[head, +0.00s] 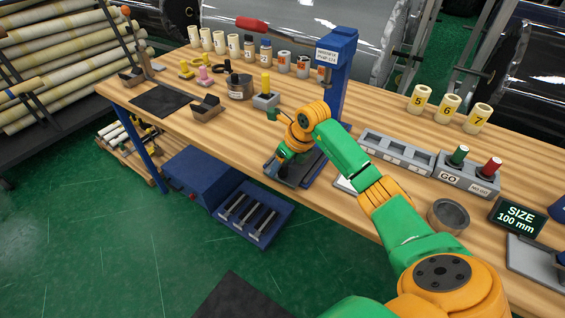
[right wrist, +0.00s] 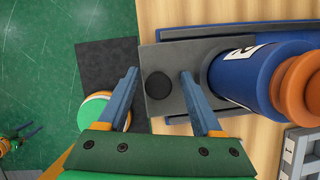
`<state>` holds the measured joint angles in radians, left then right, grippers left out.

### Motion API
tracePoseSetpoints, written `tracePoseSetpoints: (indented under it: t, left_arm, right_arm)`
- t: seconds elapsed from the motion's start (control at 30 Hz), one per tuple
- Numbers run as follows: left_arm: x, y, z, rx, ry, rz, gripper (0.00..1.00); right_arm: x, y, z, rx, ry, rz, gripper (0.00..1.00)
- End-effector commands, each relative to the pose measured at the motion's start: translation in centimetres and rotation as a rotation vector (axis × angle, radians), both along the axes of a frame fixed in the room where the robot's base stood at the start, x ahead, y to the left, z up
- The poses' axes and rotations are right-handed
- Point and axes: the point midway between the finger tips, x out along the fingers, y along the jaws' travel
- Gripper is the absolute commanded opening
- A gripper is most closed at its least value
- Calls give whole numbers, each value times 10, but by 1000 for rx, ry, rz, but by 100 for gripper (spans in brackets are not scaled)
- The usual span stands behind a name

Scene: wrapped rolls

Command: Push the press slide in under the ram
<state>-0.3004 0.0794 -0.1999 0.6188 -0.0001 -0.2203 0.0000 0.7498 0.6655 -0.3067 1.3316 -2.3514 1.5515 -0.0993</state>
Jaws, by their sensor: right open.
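The press (head: 338,65) is a blue column with a red handle, standing on the workbench. Its slide (right wrist: 200,62) is a grey plate with a round black knob (right wrist: 158,86) near its outer end. A blue cylinder (right wrist: 237,75) with a white label marked 2 is over the slide, with orange-brown round parts beyond it. My right gripper (right wrist: 160,74) is open, pointing down with one finger on each side of the knob, apart from it. In the head view the right gripper (head: 283,160) is partly hidden by its wrist. My left gripper (right wrist: 24,134) seems to show small in the right wrist view.
A grey tray (head: 396,152) and a GO gauge block (head: 468,178) stand right of the press. A grey ring (head: 448,214) lies nearer the front edge. Numbered tubes (head: 448,108) stand behind. A dark mat (head: 160,100) lies on the bench's left part.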

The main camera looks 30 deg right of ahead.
Motion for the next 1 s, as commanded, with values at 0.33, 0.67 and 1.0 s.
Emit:
tracePoseSetpoints:
  t: [0.33,0.67,1.0]
  left_arm:
    - [1,0,0,0,-2,0,50]
    - [1,0,0,0,-3,0,50]
    - [1,0,0,0,-3,0,50]
  right_arm:
    - [0,0,0,2,-1,1,0]
    - [0,1,0,3,-2,0,0]
    - [0,1,0,3,-1,1,0]
